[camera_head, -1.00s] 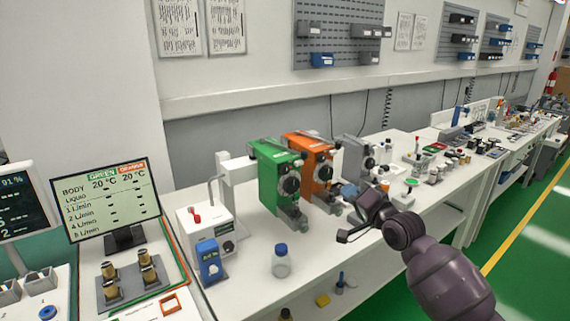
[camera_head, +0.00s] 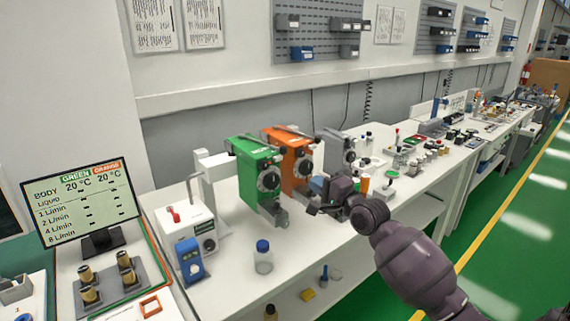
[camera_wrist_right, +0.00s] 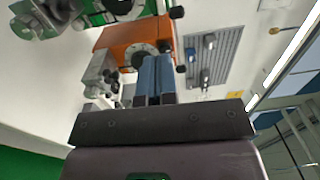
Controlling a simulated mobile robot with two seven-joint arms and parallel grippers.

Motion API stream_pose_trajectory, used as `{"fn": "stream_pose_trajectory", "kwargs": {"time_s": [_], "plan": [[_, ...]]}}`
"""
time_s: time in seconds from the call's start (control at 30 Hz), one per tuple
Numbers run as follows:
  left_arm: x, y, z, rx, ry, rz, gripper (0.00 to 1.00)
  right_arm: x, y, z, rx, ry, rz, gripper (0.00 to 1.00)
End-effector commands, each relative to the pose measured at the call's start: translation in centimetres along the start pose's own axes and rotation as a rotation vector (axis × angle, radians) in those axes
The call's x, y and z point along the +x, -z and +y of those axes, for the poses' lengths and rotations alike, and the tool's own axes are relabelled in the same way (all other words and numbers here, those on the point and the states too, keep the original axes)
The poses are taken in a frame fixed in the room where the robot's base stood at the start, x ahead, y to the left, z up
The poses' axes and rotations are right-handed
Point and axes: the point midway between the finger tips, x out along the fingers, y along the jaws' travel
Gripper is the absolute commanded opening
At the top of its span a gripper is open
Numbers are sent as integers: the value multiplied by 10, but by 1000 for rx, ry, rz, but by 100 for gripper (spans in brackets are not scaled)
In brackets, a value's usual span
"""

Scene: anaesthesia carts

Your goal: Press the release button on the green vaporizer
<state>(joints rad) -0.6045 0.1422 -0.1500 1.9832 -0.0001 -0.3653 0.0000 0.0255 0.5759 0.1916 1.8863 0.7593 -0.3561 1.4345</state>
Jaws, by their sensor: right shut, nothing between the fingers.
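The green vaporizer (camera_head: 246,170) stands upright on the white bench, with a dark round dial on its front. The orange vaporizer (camera_head: 290,152) stands just to its right. My right gripper (camera_head: 312,209) is shut and empty, in front of and to the right of the green vaporizer, apart from it. In the right wrist view, the shut fingers (camera_wrist_right: 156,80) point up towards the orange vaporizer (camera_wrist_right: 120,36), and part of the green vaporizer (camera_wrist_right: 95,19) shows at the top edge. I cannot make out the release button. My left gripper is out of view.
A grey vaporizer (camera_head: 333,150) stands right of the orange one. A blue-capped bottle (camera_head: 263,258) and a white device with a blue front part (camera_head: 190,262) stand at the bench's left. A monitor (camera_head: 80,202) is further left. Small items crowd the bench further right.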

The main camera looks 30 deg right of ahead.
Motion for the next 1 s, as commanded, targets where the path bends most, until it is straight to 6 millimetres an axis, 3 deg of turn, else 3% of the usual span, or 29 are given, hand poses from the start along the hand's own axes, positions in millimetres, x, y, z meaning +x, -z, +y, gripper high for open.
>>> {"fn": "stream_pose_trajectory", "kwargs": {"time_s": [0.7, 1.0], "plan": [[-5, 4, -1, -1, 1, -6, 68, 112, 0, -2, -2, 0, -1, 0], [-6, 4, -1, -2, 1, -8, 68, 134, 0, -1, -2, 0, 0, 0]]}}
